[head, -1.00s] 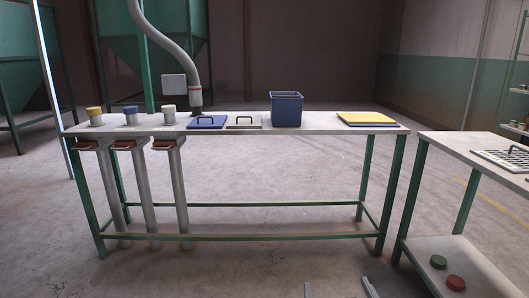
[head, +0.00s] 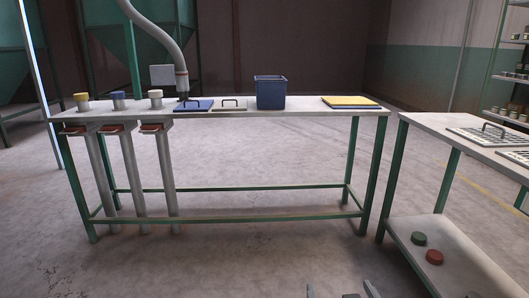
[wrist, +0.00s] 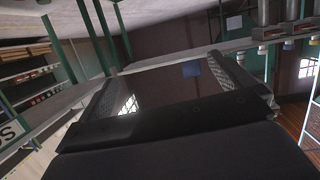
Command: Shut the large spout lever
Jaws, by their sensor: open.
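Three grey spouts with red levers hang under the left front edge of the long table: a left lever (head: 73,130), a middle lever (head: 112,128) and a right lever (head: 152,127). I cannot tell by size which one is the large spout lever, or how far each is open. A yellow-topped cup (head: 82,101), a blue-topped cup (head: 119,100) and a pale cup (head: 155,98) stand above them. My gripper (head: 341,289) shows only as tips at the bottom edge of the head view, far from the levers. In the wrist view my gripper (wrist: 168,70) is open, with nothing between its fingers.
The long table (head: 300,107) holds a blue bin (head: 270,93), a blue lid (head: 193,105), a pale lid (head: 230,104) and a yellow panel (head: 350,101). A second table (head: 425,132) stands at right; its low shelf holds green and red round pieces. Floor before the spouts is clear.

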